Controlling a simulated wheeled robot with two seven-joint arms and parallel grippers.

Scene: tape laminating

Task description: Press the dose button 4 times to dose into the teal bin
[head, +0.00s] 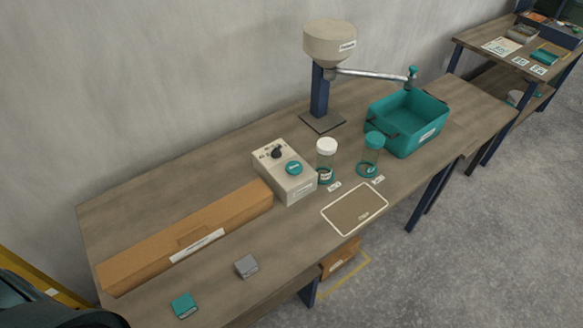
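A pale control box (286,183) stands on the workbench near the middle. Its top carries a round teal button (293,168) and a black knob (276,153). The teal bin (428,137) stands to the right on the bench, open at the top, with its inside looking empty. Behind the box, a beige hopper (330,45) sits on a dark blue post, and a metal spout arm (370,75) reaches right, its teal-tipped end over the bin's back part. Neither gripper shows; only a dark part of mine is at the lower left corner.
A white-lidded jar (326,162) and a teal-lidded jar (370,156) stand between box and bin. A white-outlined rectangle (355,208) is bare. A long cardboard box (185,238), a grey block (246,266) and a teal block (184,305) lie left. A shelf (470,42) stands far right.

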